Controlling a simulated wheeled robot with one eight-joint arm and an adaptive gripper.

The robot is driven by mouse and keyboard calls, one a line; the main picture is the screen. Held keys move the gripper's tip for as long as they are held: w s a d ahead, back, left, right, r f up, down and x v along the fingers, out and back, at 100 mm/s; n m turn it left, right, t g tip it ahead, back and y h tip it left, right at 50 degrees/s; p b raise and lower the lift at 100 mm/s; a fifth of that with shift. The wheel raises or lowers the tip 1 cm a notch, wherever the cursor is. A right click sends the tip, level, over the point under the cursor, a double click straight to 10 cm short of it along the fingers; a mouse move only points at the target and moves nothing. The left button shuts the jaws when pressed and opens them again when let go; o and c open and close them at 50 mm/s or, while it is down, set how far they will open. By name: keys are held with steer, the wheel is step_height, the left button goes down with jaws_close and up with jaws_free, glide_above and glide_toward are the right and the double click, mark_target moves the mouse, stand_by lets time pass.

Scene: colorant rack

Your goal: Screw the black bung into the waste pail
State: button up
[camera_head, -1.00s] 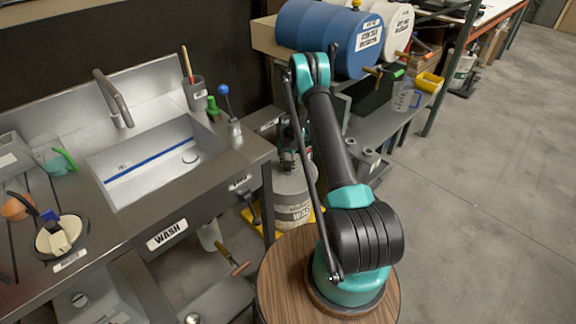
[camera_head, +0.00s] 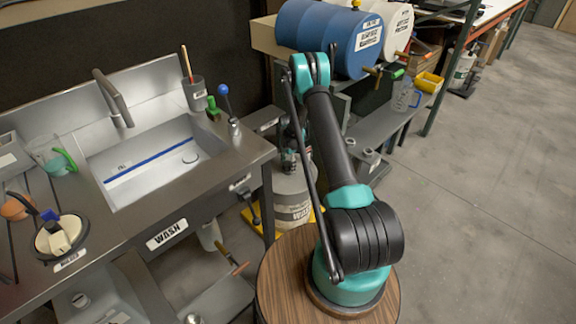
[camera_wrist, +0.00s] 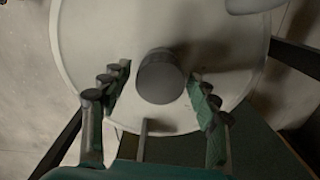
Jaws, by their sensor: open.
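The waste pail (camera_head: 293,207) is a grey-white container with a partly hidden "WAS…" label, standing on the floor beyond my round wooden top in the head view. In the wrist view its round pale lid (camera_wrist: 100,30) fills most of the picture. The black bung (camera_wrist: 160,77) shows there as a dark grey round knob near the middle of the lid. My gripper (camera_wrist: 158,98) is open, with one finger on each side of the bung and a gap on both sides. I cannot tell how deep the bung sits.
A steel sink bench (camera_head: 212,185) stands to the left of the pail. A shelf (camera_head: 375,128) stands on the right, with a blue drum (camera_head: 315,35) and a white drum (camera_head: 392,22) above. A yellow base (camera_head: 252,220) lies under the pail. Open floor lies at right.

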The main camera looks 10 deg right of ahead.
steer(key=n, duration=0.3)
steer(key=shift+n, duration=0.4)
steer(key=n, duration=0.3)
steer(key=shift+n, duration=0.3)
steer(key=n, duration=0.6)
steer(key=c, duration=1.1)
steer(key=m, duration=1.3)
